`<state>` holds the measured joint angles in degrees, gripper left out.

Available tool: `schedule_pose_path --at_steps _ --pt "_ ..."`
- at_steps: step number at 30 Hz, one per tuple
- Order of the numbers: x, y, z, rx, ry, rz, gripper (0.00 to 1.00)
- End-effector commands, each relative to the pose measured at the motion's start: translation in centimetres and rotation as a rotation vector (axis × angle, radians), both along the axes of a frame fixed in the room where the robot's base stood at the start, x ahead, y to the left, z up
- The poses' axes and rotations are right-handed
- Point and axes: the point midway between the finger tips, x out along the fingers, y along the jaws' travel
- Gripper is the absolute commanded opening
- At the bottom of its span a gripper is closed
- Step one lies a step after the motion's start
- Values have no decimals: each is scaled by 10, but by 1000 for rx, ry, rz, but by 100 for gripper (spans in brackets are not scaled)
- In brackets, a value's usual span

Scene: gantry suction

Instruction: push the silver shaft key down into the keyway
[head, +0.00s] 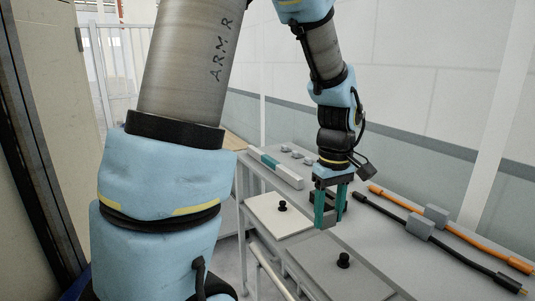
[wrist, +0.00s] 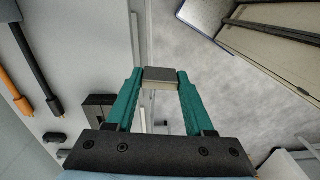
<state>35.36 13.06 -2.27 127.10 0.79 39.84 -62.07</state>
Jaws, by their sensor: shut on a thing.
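My gripper (head: 328,207) hangs over the front part of the grey bench, its teal fingers pointing down. In the wrist view my gripper (wrist: 160,78) is shut on a small block, the silver shaft key (wrist: 161,75), which looks grey-brown on top and paler on its near face. The key spans between the two fingertips. In the head view the fingers hide it. I cannot make out the keyway in either view. The wrist view shows the bench edge and floor beyond the key.
A black cable (head: 395,213) and an orange cable (head: 398,199) with grey blocks lie right of my gripper. A white panel (head: 268,222) and a grey panel (head: 320,262), each with a black knob, are at the left and front. A white-and-teal bar (head: 287,175) lies behind.

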Motion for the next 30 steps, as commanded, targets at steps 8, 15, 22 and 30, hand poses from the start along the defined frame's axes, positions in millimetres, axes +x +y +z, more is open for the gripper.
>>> schedule_pose_path --at_steps 8,15,22,30 --pt "24 65 -62 4 8 -94 0" --pt "57 149 -144 1 9 -237 0" --pt "84 214 -209 -1 5 -363 0" --pt "96 236 -230 0 -1 -419 0"
